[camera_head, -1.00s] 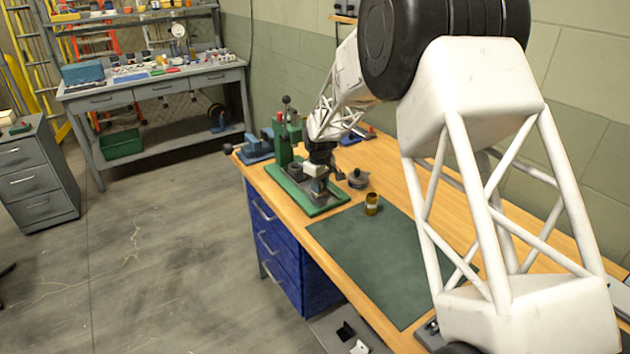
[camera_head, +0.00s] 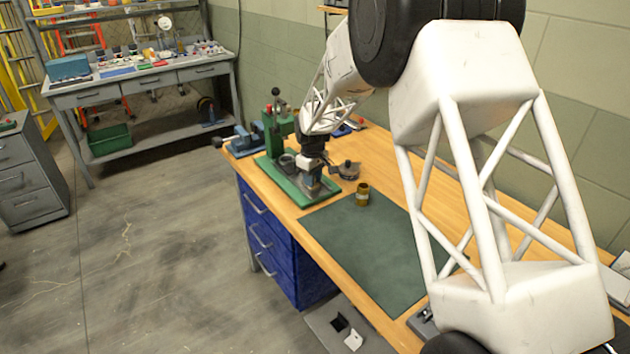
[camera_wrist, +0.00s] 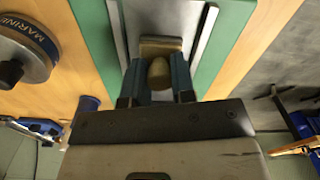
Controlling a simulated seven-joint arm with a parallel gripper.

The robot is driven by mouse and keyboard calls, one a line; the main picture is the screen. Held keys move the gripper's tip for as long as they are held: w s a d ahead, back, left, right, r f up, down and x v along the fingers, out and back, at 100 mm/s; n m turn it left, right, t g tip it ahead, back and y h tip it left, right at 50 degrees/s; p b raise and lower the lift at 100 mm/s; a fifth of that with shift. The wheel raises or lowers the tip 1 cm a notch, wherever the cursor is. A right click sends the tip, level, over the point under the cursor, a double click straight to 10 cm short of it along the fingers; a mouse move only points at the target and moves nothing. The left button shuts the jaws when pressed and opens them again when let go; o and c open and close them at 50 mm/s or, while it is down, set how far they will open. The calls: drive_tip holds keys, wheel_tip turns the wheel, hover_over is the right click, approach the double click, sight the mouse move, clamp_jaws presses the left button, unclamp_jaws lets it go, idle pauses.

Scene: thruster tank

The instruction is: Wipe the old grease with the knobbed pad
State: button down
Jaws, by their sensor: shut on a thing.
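My gripper (camera_head: 314,176) reaches down over the near end of the green base plate (camera_head: 307,204) on the wooden bench. In the wrist view, my gripper (camera_wrist: 157,84) is shut on the rounded tan knob of the knobbed pad (camera_wrist: 159,46). The pad's brownish block shows just past the fingertips, over a grey metal strip (camera_wrist: 190,28) on the green plate. I cannot tell whether the pad touches the strip. I cannot make out any old grease; the gripper and pad hide the surface beneath them.
A round tin (camera_wrist: 24,50) with "MARINE" lettering stands beside the plate; it also shows in the head view (camera_head: 348,171). A small brown jar (camera_head: 362,195) stands at the dark green mat (camera_head: 375,250), which is otherwise clear. A green upright (camera_head: 277,132) rises behind my gripper.

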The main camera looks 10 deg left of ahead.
drive_tip(key=shift+w+a, duration=0.8)
drive_tip(key=shift+a, duration=0.1)
drive_tip(key=shift+w+a+r, duration=0.15)
drive_tip(key=shift+w+a, duration=0.1)
drive_tip(key=shift+w, duration=0.05)
drive_tip(key=shift+w+a+f, duration=0.3)
drive_tip(key=shift+w+a, duration=0.5)
wheel_tip(320, 180, up, 3)
drive_tip(key=shift+w+a+f, duration=0.1)
wheel_tip(320, 180, up, 6)
drive_tip(key=shift+f, duration=0.1)
drive_tip(key=s+d+f, duration=0.1)
drive_tip(key=s+d, duration=0.5)
drive_tip(key=s, duration=0.3)
drive_tip(key=s+d+f, duration=0.2)
drive_tip(key=s+d, duration=0.4)
drive_tip(key=s, duration=0.4)
drive_tip(key=s+d+f, duration=0.1)
drive_tip(key=s+d, duration=0.5)
drive_tip(key=s, duration=0.4)
drive_tip(key=shift+s+d+f, duration=0.15)
drive_tip(key=shift+f, duration=0.2)
